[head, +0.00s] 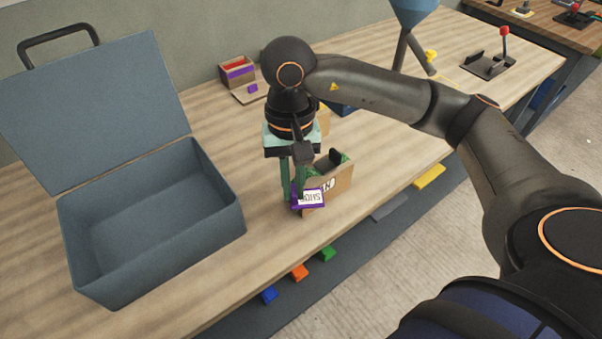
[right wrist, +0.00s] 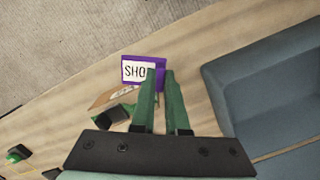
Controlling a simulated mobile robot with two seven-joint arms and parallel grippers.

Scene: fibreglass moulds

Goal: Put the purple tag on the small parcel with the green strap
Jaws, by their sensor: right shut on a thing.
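The purple tag (head: 308,198) has a white label with dark letters starting "SHO". My right gripper (head: 296,197) is shut on it, fingers pointing down. The small cardboard parcel (head: 340,184) with green and dark parts on top stands on the bench just behind and right of the tag. The tag covers part of its near side, and I cannot tell whether they touch. In the right wrist view the tag (right wrist: 130,71) is at the fingertips (right wrist: 160,76) and the parcel (right wrist: 104,101) is beside it, partly hidden. My left gripper is not in view.
An open blue-grey case (head: 150,215) stands on the left of the bench. A box with a purple strap (head: 238,74) is at the back. A blue funnel (head: 412,12) and a red-knobbed lever (head: 504,42) are farther right.

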